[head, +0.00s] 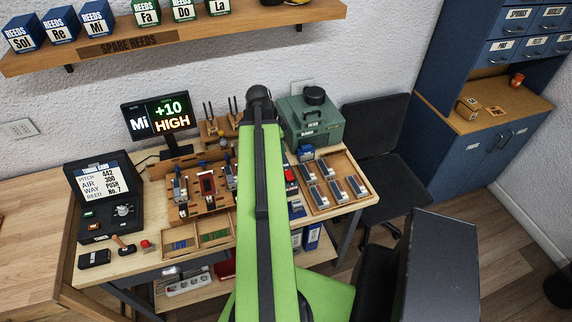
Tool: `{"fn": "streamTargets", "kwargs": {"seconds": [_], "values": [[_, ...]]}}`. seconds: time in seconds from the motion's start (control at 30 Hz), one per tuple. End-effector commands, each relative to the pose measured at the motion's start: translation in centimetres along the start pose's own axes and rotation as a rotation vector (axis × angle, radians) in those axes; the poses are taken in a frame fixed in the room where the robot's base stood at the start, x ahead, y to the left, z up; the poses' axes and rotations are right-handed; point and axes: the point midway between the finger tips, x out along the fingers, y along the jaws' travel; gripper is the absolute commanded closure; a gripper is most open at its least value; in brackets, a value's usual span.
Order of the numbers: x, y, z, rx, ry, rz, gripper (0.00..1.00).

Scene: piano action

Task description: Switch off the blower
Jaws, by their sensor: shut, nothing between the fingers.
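A green metal box (318,122) with a dark round cap on top stands at the back right of the workbench. It looks like the blower, but the small plates on its front are too small to read. I cannot make out its switch or its setting. A small blue and white part (305,152) sits just in front of it. My green arm rises through the middle of the head view and passes just left of the box, covering part of the bench. My gripper does not show; the arm hides whatever is behind it.
A lit monitor (160,115) reads "Mi +10 HIGH". A black console (104,197) with a knob and lit buttons stands at the bench's left. A wooden tray (345,204) of reed parts lies at right. A shelf (180,42) hangs above. A black chair (372,130) stands right of the bench.

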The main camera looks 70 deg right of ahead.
Motion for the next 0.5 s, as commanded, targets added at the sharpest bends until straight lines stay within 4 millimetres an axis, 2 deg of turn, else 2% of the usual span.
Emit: {"fn": "streamTargets", "kwargs": {"seconds": [0.17, 0.5], "values": [[1.9, 0.0, 0.1, 0.0, 0.0, 0.0, 1.0], [8.9, 0.0, 0.3, 0.0, -0.001, 0.001, 1.0]]}}
